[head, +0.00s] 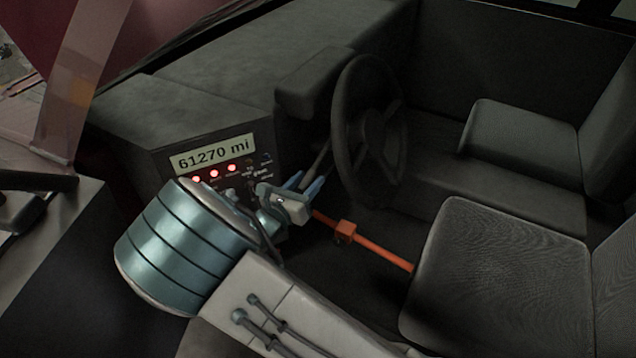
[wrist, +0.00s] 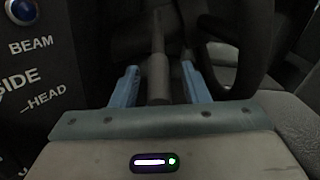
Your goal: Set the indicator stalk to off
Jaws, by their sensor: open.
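My gripper (head: 306,183) is open, reaching in just left of the steering wheel (head: 347,130). In the wrist view its two blue fingers (wrist: 160,72) point away from the camera. A grey stalk with a thicker near end (wrist: 158,78) shows between the fingers, apart from both in the picture. A darker rod shows close by the right finger. I cannot tell whether it is a second stalk, or whether the fingers touch anything. In the head view a thin dark stalk (head: 321,157) shows beside the wheel, its lower end partly hidden by the gripper.
A dash panel with a lit display (head: 212,154) and several red lamps stands left of the gripper. Its blue button (wrist: 22,11) and BEAM label show in the wrist view. An orange bar (head: 375,249) lies below right. Seats (head: 490,260) fill the right side.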

